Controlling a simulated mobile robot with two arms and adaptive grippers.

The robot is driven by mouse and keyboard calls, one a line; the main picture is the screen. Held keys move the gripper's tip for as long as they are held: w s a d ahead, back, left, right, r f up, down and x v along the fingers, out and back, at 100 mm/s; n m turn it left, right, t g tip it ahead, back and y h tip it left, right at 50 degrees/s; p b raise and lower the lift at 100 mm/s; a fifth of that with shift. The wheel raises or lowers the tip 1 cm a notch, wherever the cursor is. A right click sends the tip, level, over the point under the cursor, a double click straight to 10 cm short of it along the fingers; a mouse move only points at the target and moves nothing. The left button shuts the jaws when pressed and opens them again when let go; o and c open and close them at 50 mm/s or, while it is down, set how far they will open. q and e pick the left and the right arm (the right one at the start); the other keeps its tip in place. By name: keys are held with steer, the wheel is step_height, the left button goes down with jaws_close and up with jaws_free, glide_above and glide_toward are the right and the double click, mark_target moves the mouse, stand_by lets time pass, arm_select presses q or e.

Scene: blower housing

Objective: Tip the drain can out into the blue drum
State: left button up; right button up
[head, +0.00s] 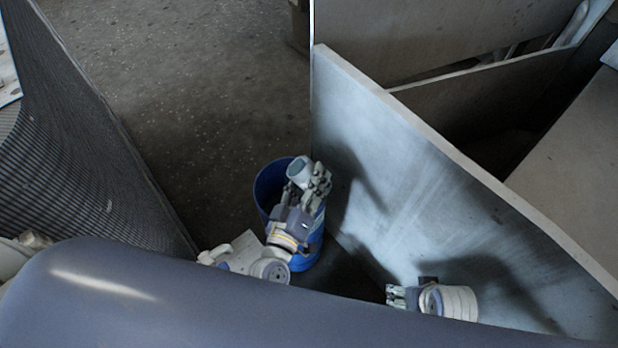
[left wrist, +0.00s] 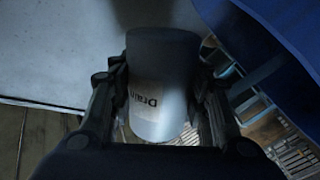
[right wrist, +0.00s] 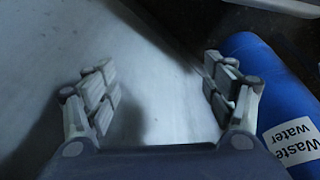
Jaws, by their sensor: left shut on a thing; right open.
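The drain can (head: 300,171) is a small pale grey can. My left gripper (head: 310,180) is shut on it, over the top of the blue drum (head: 264,184). My right gripper (head: 395,296) is open and empty, near the pale panel. In the right wrist view the drum (right wrist: 262,85) carries a "Waste water" label (right wrist: 292,140).
A large pale panel (head: 400,160) stands right of the drum, close to both grippers. A ribbed dark panel (head: 80,150) stands at left. Speckled floor (head: 200,80) is open behind the drum. A smooth grey-blue curved surface (head: 200,300) fills the front.

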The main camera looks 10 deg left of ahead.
arm_select(q)
steer(key=shift+f+n+b, duration=0.1)
steer(key=shift+n+b, duration=0.25)
steer(key=shift+n, duration=0.05)
steer(key=shift+n+b, duration=0.3)
steer(key=shift+f+n+b, duration=0.1)
steer(key=shift+n+b, duration=0.2)
steer(key=shift+b, duration=0.05)
steer(key=shift+d+n, duration=0.1)
steer(key=shift+n, duration=0.2)
steer(key=shift+f+n+b, duration=0.3)
steer(key=shift+n+b, duration=0.3)
steer(key=shift+b, duration=0.4)
steer(key=n+b, duration=0.1)
steer(key=n, duration=0.2)
steer(key=shift+n, duration=0.4)
steer(key=shift+a+r+n+p, duration=0.25)
steer(key=shift+r+n+p, duration=0.1)
steer(key=shift+r+n, duration=0.05)
steer(key=shift+a+r+n, duration=0.15)
steer(key=shift+r+n, duration=0.15)
steer(key=shift+n, duration=0.4)
steer(key=shift+a+r+n, duration=0.15)
steer(key=shift+r+n, duration=0.1)
steer(key=shift+n, duration=0.45)
arm_select(e)
steer(key=w+v, duration=0.1)
steer(key=v, duration=0.7)
steer(key=shift+r+t, duration=0.35)
steer(key=shift+t, duration=0.05)
